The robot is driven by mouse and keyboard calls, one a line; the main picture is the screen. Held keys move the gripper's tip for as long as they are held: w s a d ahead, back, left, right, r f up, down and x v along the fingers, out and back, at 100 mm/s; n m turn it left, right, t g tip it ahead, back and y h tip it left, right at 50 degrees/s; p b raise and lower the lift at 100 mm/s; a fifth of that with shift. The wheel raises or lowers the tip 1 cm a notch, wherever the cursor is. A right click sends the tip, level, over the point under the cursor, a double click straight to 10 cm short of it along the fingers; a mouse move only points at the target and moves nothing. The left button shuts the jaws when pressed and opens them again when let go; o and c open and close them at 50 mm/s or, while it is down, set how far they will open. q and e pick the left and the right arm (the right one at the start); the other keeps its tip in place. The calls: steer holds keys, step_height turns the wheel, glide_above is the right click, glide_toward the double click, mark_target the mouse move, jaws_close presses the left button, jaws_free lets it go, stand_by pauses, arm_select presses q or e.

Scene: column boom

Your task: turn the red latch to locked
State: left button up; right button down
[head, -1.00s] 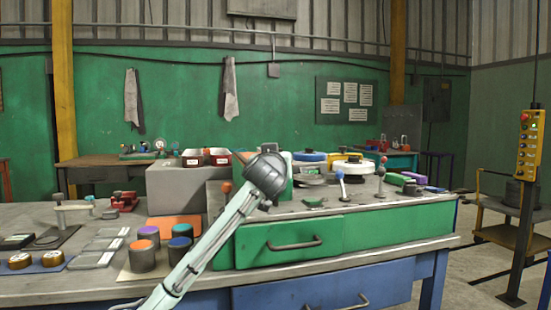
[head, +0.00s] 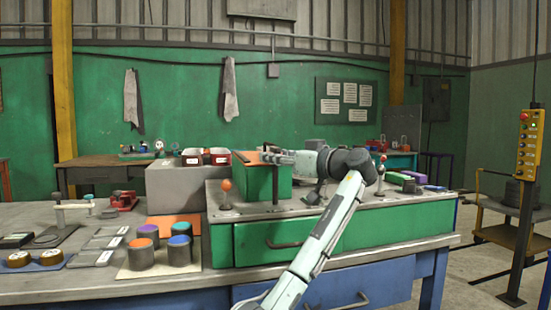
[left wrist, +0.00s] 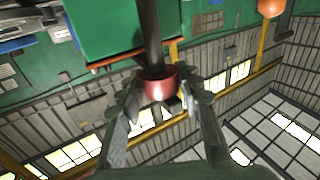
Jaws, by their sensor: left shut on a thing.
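The red latch shows in the left wrist view as a dark rod (left wrist: 151,40) with a red cylindrical tip (left wrist: 158,86). In the head view its dark rod (head: 275,187) stands about upright in front of a green box; the red tip is mostly hidden by the fingers. My left gripper (head: 268,157) reaches in from the right, pointing left. In the left wrist view its two fingers (left wrist: 160,92) are on either side of the red tip, shut on it. No lock marking can be read. My right gripper is not in view.
The green box (head: 256,184) with an orange-brown top stands close behind the rod. An orange-knobbed lever (head: 226,187) is to its left. A red-knobbed lever (head: 383,160) stands right of my wrist. Colored-top cylinders (head: 140,256) sit at the front left.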

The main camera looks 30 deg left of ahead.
arm_select(q)
steer(key=shift+f+n+g, duration=0.1)
steer(key=shift+n+g, duration=0.5)
steer(key=shift+g, duration=0.2)
steer(key=shift+s+a+g, duration=0.1)
steer(key=shift+a+g, duration=0.05)
steer(key=shift+g, duration=0.15)
steer(key=o, duration=1.1)
steer(key=d, duration=0.8)
steer(key=s+d, duration=0.1)
steer(key=d, duration=0.3)
steer(key=shift+s, duration=0.1)
steer(key=shift+d, duration=0.1)
